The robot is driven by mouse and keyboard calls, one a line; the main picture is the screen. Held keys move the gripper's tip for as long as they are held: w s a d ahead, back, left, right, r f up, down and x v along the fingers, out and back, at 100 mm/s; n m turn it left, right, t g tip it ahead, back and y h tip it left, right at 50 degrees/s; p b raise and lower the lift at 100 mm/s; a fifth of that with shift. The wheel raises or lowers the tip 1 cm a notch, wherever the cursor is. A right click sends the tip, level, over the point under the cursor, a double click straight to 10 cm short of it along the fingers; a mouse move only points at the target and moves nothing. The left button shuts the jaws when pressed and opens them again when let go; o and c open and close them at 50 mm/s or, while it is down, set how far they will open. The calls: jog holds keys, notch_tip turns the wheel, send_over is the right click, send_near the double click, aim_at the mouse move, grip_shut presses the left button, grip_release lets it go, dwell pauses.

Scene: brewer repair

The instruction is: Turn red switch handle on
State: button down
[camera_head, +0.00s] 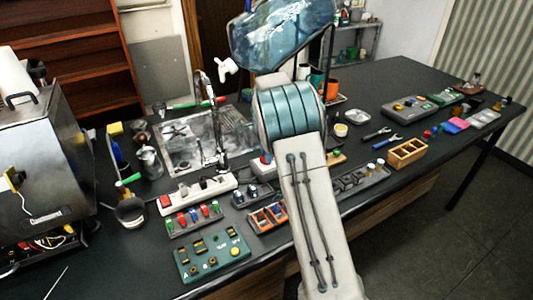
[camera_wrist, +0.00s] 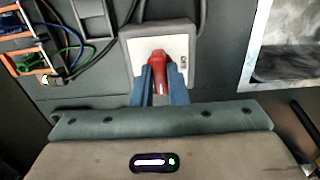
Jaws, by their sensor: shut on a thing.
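The red switch handle (camera_wrist: 159,62) stands out from a white plate on a grey switch box (camera_wrist: 188,85) in the wrist view. My gripper (camera_wrist: 160,78) is shut on the handle, with one blue finger on each side of it. The handle's lower part is partly hidden between the fingers. In the head view the small white and grey switch box (camera_head: 261,167) shows just left of my arm, with a bit of red on top. My gripper is hidden behind my arm there.
A metal sink (camera_head: 185,155) lies behind the switch box; its edge shows in the wrist view (camera_wrist: 247,62). A white power strip (camera_head: 222,186) and a green control panel (camera_head: 215,270) are to the left. Dark cables (camera_wrist: 80,70) run beside the box.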

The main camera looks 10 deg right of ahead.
jog(key=shift+r, duration=0.1)
dwell(0.3)
jog(key=c, duration=1.4)
grip_release()
jog(key=shift+c, duration=0.2)
notch_tip(320, 180, up, 14)
jog(key=b, duration=0.1)
